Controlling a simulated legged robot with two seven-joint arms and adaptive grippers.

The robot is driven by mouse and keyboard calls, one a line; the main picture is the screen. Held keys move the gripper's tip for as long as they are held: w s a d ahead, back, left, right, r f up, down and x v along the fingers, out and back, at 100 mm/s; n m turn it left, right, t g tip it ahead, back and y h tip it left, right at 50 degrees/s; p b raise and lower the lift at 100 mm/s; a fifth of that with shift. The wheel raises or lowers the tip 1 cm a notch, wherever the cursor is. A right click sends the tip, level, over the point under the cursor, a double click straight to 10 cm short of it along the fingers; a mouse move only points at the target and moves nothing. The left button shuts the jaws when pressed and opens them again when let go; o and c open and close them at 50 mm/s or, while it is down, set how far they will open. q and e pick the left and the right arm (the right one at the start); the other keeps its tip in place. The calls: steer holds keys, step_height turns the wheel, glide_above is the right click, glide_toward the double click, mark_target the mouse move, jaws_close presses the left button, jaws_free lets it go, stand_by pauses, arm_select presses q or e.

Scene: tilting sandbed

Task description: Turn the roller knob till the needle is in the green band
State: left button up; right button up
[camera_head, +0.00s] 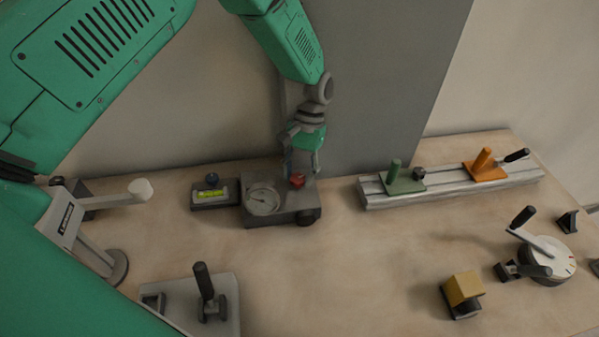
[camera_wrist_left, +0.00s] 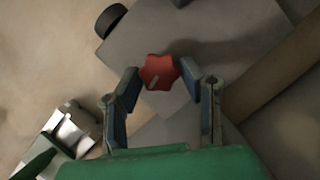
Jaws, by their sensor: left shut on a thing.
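A grey box (camera_head: 270,217) carries a round white gauge (camera_head: 262,199) with a thin needle; its bands are too small to tell. A red star-shaped knob (camera_head: 297,179) is on its top, and it shows in the left wrist view (camera_wrist_left: 158,70). A dark roller-like wheel (camera_head: 309,216) is at the box's front right corner, and it shows in the left wrist view (camera_wrist_left: 110,20). My left gripper (camera_head: 301,170) comes down from above onto the red knob, its fingers shut at either side of it. My right gripper is not in view.
A small box (camera_head: 213,201) with a blue knob and a yellow-green window stands left of the gauge box. A rail (camera_head: 455,188) with green and orange sliders lies right. A crank dial (camera_head: 545,262) and yellow block (camera_head: 463,288) are front right. The table's middle is clear.

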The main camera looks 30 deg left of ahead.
arm_select(q)
steer(key=o, duration=1.1)
steer(key=shift+s, duration=0.3)
steer(key=shift+d, duration=0.1)
steer(key=shift+w, duration=0.1)
steer(key=shift+w+r, duration=0.15)
steer(key=shift+r, duration=0.05)
steer(key=v, duration=1.1)
steer(key=shift+r, duration=0.3)
